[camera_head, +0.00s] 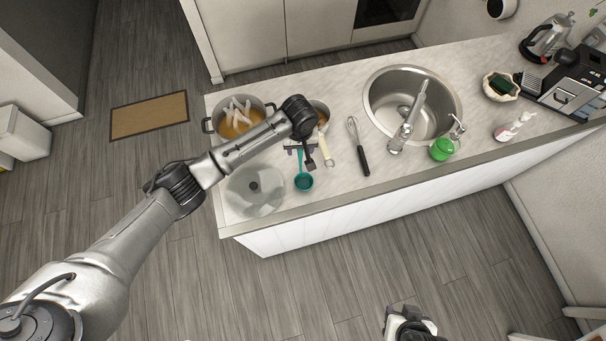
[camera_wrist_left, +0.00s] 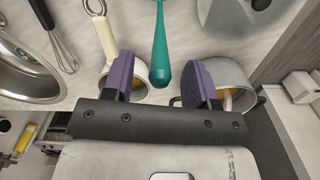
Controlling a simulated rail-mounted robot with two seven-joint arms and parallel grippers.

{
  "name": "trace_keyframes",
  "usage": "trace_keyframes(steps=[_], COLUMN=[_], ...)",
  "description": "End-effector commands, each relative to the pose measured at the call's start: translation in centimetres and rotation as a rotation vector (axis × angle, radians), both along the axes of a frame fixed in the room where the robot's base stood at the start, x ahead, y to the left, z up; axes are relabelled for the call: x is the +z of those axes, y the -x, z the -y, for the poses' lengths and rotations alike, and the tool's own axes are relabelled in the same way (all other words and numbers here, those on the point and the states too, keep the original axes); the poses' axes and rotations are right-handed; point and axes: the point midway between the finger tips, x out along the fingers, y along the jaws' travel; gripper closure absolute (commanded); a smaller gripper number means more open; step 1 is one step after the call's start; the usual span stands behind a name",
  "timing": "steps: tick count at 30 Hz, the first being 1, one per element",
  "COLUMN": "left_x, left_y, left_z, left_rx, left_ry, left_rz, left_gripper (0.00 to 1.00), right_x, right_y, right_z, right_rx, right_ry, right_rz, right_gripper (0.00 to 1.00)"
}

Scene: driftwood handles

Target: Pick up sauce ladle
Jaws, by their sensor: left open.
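The sauce ladle is taken to be the teal ladle (camera_head: 304,182), lying on the counter with its round bowl toward the front edge. In the left wrist view its teal handle (camera_wrist_left: 161,70) points at my gripper, with the rounded end between the fingers in the picture. My left gripper (camera_head: 300,150) is over the counter at the handle; its purple-padded fingers (camera_wrist_left: 161,82) are apart and hold nothing. Whether the handle lies fully between the pads in depth is unclear. Part of my right arm end (camera_head: 408,322) shows at the bottom edge, away from the counter.
A glass lid (camera_head: 240,199) lies left of the ladle. A pot of food (camera_head: 213,126) and a smaller saucepan (camera_head: 325,107) stand behind.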

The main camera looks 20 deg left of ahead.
Motion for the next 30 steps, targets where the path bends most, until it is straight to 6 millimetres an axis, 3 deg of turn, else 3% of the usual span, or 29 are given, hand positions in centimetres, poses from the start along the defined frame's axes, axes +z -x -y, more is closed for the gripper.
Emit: trace_keyframes(steps=[6, 13, 30], left_x=[-1.6, -1.7, -1.6], left_y=[0.1, 0.1, 0.1], left_z=[0.0, 0.0, 0.0], left_rx=[0.000, -0.001, 0.000], left_ry=[-0.002, 0.000, 0.000], left_rz=[-0.001, 0.000, 0.000], left_gripper=[0.47, 0.47, 1.00], right_x=[0.3, 0.2, 0.2], right_y=[0.0, 0.0, 0.0], right_z=[0.2, 0.3, 0.0], right_rx=[0.005, 0.006, 0.000], right_ry=[0.007, 0.010, 0.000], right_rz=[0.000, -0.001, 0.000], right_gripper=[0.57, 0.57, 0.57])
